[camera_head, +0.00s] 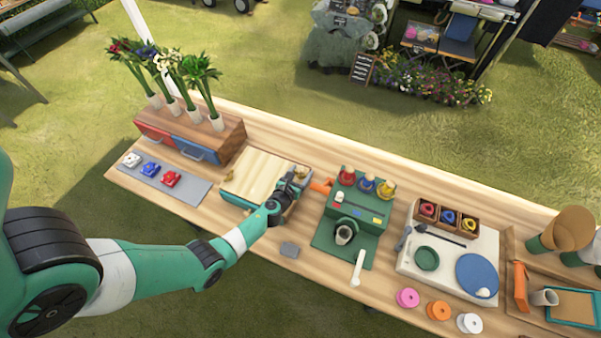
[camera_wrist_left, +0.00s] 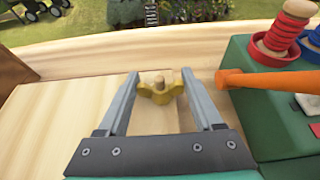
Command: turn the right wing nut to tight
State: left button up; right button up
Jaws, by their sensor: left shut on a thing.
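A second wing nut (camera_head: 229,175) shows at the board's left end. My right gripper is not in view.
An orange handle (camera_wrist_left: 265,78) reaches close to my right-hand finger from a green stand (camera_head: 348,210) carrying colored spools. A grey block (camera_head: 289,249) lies in front of the board. Flower tubes stand on a wooden drawer box (camera_head: 225,140) behind left.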

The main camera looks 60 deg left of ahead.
pick_arm(q)
jog(key=shift+h, duration=0.3)
